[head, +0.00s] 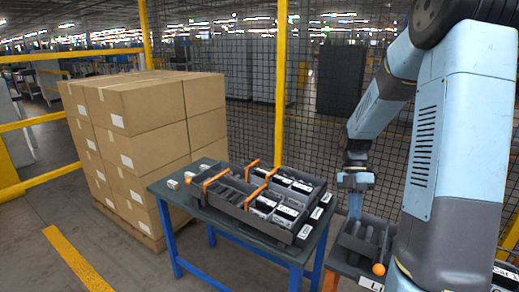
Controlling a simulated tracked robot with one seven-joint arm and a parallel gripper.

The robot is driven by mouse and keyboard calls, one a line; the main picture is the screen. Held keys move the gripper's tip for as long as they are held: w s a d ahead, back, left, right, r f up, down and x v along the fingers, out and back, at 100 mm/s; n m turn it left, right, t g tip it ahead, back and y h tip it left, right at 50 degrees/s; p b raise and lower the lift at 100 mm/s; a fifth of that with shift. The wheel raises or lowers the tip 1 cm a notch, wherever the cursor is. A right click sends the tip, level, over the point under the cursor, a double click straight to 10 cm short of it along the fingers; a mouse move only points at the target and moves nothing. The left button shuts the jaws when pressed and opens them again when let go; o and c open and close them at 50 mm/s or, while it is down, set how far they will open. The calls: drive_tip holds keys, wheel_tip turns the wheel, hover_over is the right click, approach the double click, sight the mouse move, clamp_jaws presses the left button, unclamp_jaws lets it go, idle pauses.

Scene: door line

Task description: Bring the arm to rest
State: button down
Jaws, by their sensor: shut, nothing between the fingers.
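My arm, light blue and dark grey, fills the right side of the head view and bends over at the top. My gripper (355,203) hangs down at the arm's end and points at the floor side of the scene. Its blue fingers are together with nothing between them. It is above or close behind a dark slotted rack (363,243); I cannot tell whether it touches it. Part of the rack's right side is hidden by my arm.
A blue-legged table (165,190) bears a dark tray (243,213) with orange handles and several black and white parts. Stacked cardboard boxes (150,115) stand on a pallet at left. An orange ball (379,269) is by the rack. A yellow-posted mesh fence (281,80) runs behind.

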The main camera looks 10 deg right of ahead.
drive_tip(key=s+a+r+m+t, duration=0.5)
drive_tip(key=r+m, duration=0.5)
drive_tip(key=m, duration=0.2)
drive_tip(key=s+a+r+m+t+h, duration=0.1)
drive_tip(key=s+a+r+m+t, duration=0.5)
drive_tip(key=s+r+m, duration=0.4)
drive_tip(key=shift+s+m+t, duration=0.15)
drive_tip(key=shift+m+t, duration=0.25)
drive_tip(key=shift+m, duration=1)
drive_tip(key=shift+d, duration=0.1)
